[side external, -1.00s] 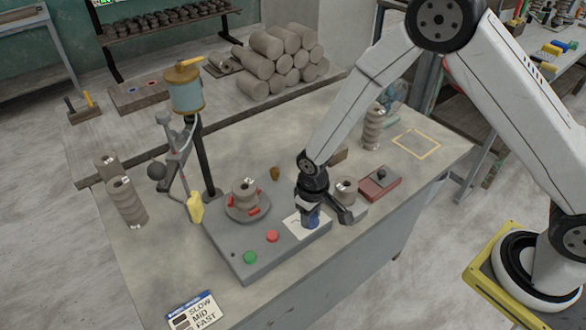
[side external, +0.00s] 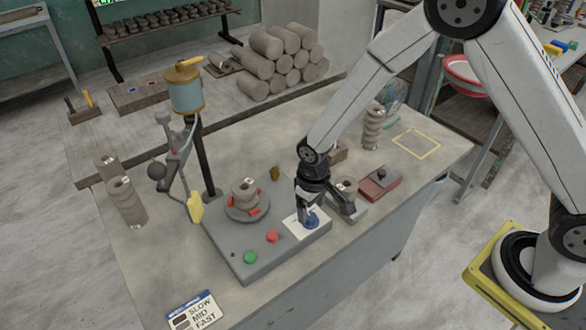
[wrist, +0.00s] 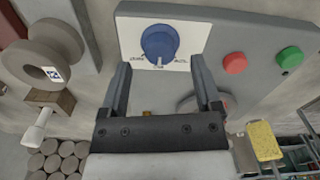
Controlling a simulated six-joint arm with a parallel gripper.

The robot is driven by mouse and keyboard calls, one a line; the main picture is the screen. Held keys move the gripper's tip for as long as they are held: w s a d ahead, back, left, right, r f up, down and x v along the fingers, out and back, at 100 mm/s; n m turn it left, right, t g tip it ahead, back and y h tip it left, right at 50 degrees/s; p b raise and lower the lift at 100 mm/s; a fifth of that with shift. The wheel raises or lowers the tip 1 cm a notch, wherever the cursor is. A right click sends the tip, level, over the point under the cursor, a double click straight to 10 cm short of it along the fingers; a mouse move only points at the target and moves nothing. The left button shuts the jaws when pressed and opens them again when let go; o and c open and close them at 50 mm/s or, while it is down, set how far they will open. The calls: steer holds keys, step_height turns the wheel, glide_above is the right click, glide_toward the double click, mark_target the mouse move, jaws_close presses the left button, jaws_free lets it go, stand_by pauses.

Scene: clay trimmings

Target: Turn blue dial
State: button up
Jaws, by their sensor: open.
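The blue dial (wrist: 160,42) sits on a white label plate (wrist: 135,28) on the grey control box. In the wrist view its white pointer mark faces the bottom of the picture, toward the middle of the printed scale. My gripper (wrist: 160,78) is open, with one finger on each side of the dial's line and the dial beyond the tips. In the side view my gripper (side external: 312,215) is over the plate at the right end of the box, and the dial (side external: 312,221) shows just under it. I cannot tell whether the fingers touch it.
The grey box (side external: 250,262) also carries a green button (side external: 250,257), a red button (side external: 272,236) and a small wheel with a clay piece (side external: 245,190). A clay spool (side external: 346,189) and a red box (side external: 379,183) stand close to the right. A speed card (side external: 194,312) lies in front.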

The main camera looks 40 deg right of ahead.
mark_target(313, 215)
steer(key=shift+r, duration=2.4)
steer(key=shift+s+d+r, duration=0.1)
steer(key=shift+d+r, duration=0.2)
steer(key=s+d+r+m+t, duration=0.2)
steer(key=s+d+r, duration=0.6)
steer(key=s+d, duration=0.3)
steer(key=shift+d+t, duration=0.3)
steer(key=shift+d, duration=0.15)
